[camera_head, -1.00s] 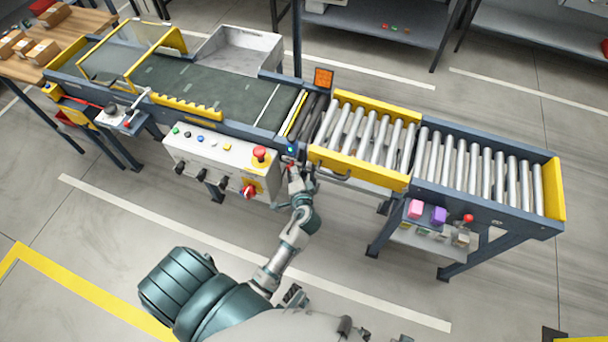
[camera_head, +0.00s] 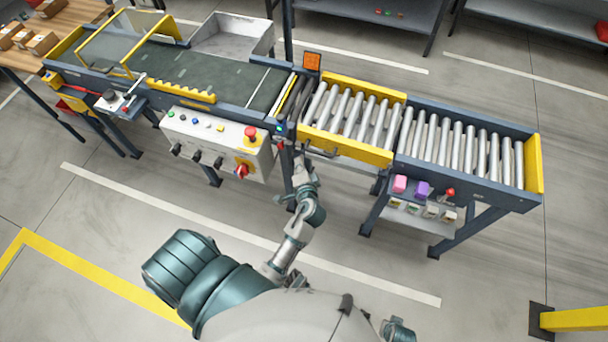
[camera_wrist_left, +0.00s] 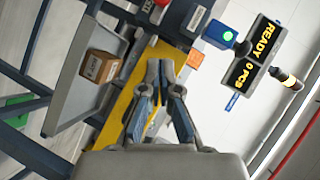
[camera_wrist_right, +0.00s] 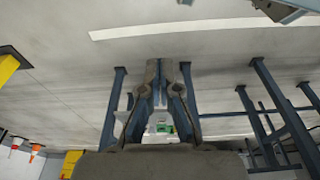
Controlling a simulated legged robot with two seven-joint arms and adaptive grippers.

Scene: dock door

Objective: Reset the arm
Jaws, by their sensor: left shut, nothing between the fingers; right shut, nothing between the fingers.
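My left arm reaches up from the bottom of the head view. Its gripper (camera_head: 299,168) is beside the right end of the white control panel (camera_head: 215,142), in front of the conveyor's frame, small and partly hard to make out. In the left wrist view the left gripper's fingers (camera_wrist_left: 160,68) are together with nothing between them, in front of a yellow rail (camera_wrist_left: 130,95). My right gripper (camera_wrist_right: 168,68) shows in the right wrist view, fingers together and empty, over grey floor. It cannot be made out in the head view.
A roller conveyor (camera_head: 465,150) stands right of the belt (camera_head: 205,72). The panel carries a red emergency button (camera_head: 250,132). A yellow barrier (camera_head: 575,319) is at lower right. The foreground floor is open.

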